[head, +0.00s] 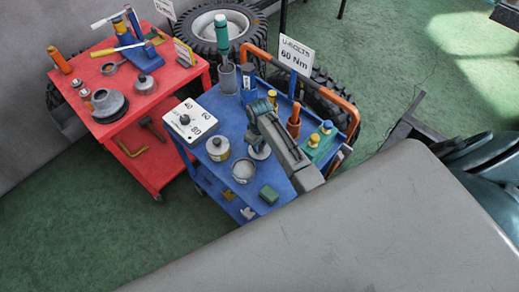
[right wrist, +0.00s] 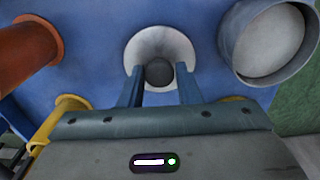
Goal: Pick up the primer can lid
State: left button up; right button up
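The primer can lid is a pale disc with a dark round knob (right wrist: 160,70); its pale rim (right wrist: 139,47) shows in the right wrist view. In the head view the lid (head: 260,152) lies on the blue cart, partly hidden by my right arm. My right gripper (right wrist: 158,82) is open, its two blue fingers apart on either side of the knob, with no clear contact. It also shows in the head view (head: 254,134), above the lid. The open can with pale contents (head: 244,172) stands beside the lid, and in the right wrist view (right wrist: 268,42). My left gripper is not in view.
The blue cart (head: 228,118) also holds a lidded can (head: 217,148), a white dial box (head: 190,120), a green block (head: 269,194) and an orange-brown cylinder (head: 293,126). A red cart (head: 150,115) with tools stands to the left. A large grey surface fills the front right.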

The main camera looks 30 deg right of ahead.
jog(key=c, duration=0.5)
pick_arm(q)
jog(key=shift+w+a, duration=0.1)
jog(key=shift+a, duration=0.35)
